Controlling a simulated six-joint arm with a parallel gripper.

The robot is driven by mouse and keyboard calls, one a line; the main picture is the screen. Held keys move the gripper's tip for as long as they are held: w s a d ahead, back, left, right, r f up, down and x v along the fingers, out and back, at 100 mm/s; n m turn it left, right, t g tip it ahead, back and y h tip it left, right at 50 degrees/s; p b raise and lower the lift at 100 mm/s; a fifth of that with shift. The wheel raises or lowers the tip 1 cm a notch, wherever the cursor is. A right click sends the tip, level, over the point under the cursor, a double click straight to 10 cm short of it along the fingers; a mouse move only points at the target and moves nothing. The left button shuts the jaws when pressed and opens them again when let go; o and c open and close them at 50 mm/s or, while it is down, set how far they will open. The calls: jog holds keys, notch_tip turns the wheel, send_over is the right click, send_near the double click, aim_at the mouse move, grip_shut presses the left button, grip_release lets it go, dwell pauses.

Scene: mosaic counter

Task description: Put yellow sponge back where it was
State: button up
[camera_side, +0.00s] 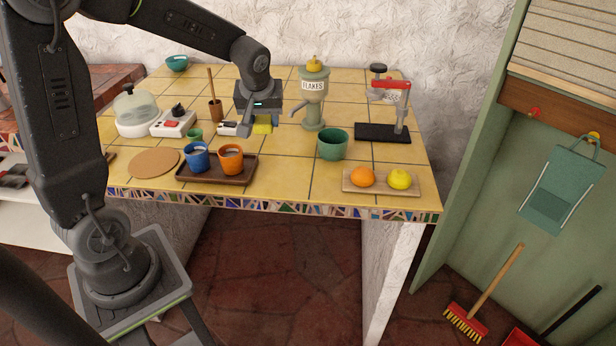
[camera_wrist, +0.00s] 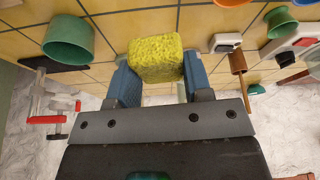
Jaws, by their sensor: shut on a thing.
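The yellow sponge (camera_side: 262,125) is held in my gripper (camera_side: 250,126) at the middle of the yellow tiled counter. In the wrist view the sponge (camera_wrist: 156,60) sits between the two blue fingers of my gripper (camera_wrist: 157,82), which are shut on its sides. Its far end sticks out beyond the fingertips. In the side view part of the sponge is hidden by my gripper. I cannot tell whether the sponge touches the counter.
A small white holder (camera_side: 228,129) and a brown pot with a stick (camera_side: 215,111) stand just left of my gripper. A brown tray (camera_side: 217,176) with two cups lies in front. Tiles between tray and bowl are clear.

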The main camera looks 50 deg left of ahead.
jog(key=shift+s+d+r+m, duration=0.15)
jog(key=shift+s+m, duration=0.15)
jog(key=shift+s, duration=0.2)
jog(key=shift+s+d+t, duration=0.1)
jog(key=shift+d+t, duration=0.05)
jog(key=shift+t, duration=0.15)
send_over(310, 176)
jog(key=s+d, duration=0.1)
jog(key=shift+m, duration=0.3)
notch_tip(310, 176, down, 7)
jog(key=shift+f, duration=2)
jog(key=shift+f, duration=0.1)
jog(key=o, duration=0.9)
